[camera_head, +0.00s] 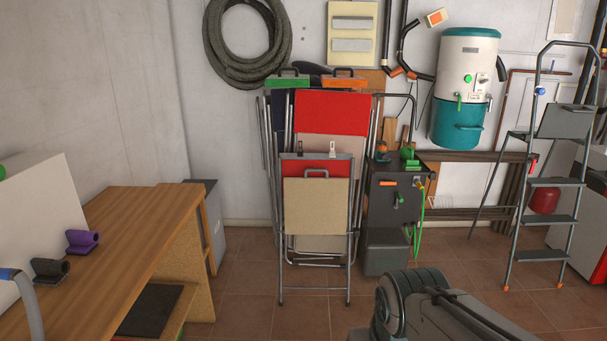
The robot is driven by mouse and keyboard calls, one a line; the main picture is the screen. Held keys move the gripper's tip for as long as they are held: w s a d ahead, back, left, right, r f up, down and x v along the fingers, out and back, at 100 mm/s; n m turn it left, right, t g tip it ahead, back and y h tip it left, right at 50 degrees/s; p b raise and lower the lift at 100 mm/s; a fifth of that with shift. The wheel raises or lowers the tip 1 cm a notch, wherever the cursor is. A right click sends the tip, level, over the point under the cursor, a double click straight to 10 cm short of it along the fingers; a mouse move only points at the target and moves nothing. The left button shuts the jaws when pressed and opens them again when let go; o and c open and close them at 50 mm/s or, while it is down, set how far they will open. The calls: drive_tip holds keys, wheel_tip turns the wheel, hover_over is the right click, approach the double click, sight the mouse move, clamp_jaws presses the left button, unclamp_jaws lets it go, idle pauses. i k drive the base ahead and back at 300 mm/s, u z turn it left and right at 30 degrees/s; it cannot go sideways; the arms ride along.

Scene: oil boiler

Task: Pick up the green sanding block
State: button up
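A green object (409,156) sits on top of the dark grey cabinet (392,212) at the back, right of the folded chairs. It may be the green sanding block, but it is too small to tell. A purple block (82,241) and a dark grey block (50,268) lie on the wooden workbench at the left. Part of my arm shows at the bottom, right of centre. My gripper is not in view.
The wooden workbench (139,220) fills the left side. Folded chairs (316,206) lean at the back wall. A stepladder (553,182) stands at the right, below and beside the white and teal boiler (466,88). The tiled floor (247,302) between is clear.

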sight(410, 165)
drive_tip(key=z, duration=0.1)
drive_tip(key=i, duration=1.6)
drive_tip(key=z, duration=0.65)
drive_tip(key=i, duration=1.65)
drive_tip(key=z, duration=0.8)
drive_tip(key=i, duration=1.05)
drive_tip(key=z, duration=0.3)
